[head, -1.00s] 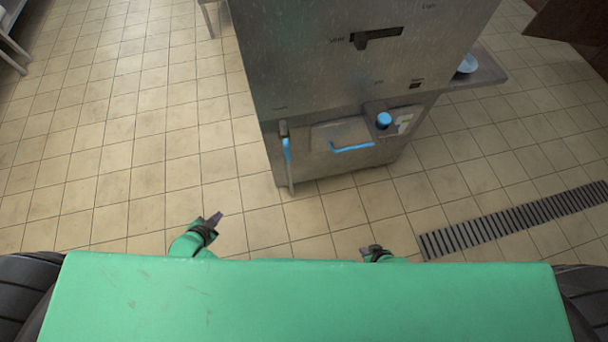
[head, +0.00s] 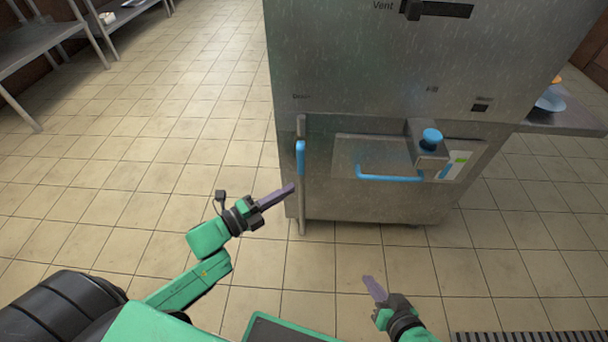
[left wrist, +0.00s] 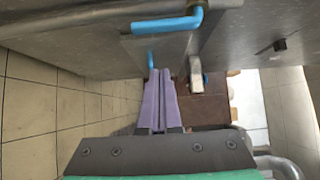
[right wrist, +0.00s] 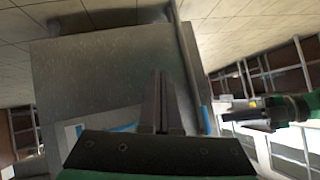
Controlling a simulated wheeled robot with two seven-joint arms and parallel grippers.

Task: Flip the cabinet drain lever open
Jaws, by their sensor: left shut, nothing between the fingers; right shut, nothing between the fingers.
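The drain lever (head: 301,160) has a blue grip on a narrow upright metal bar at the left edge of the steel cabinet front (head: 345,205). The grip points upright. My left gripper (head: 289,190) is shut and empty, its purple fingertips just left of the bar, below the blue grip; I cannot tell whether they touch. In the left wrist view its fingers (left wrist: 160,78) point at the cabinet, with several blue parts near; which is the lever is unclear. My right gripper (head: 369,280) is shut and empty, low in front of the cabinet. Its fingers (right wrist: 160,80) also show in the right wrist view.
A blue bar handle (head: 390,177) and a blue knob (head: 432,137) on a box stick out from the cabinet front. A vent slider (head: 436,9) is higher up. A floor grate (head: 530,337) lies at bottom right. Steel shelves (head: 50,50) stand far left. The floor between is clear.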

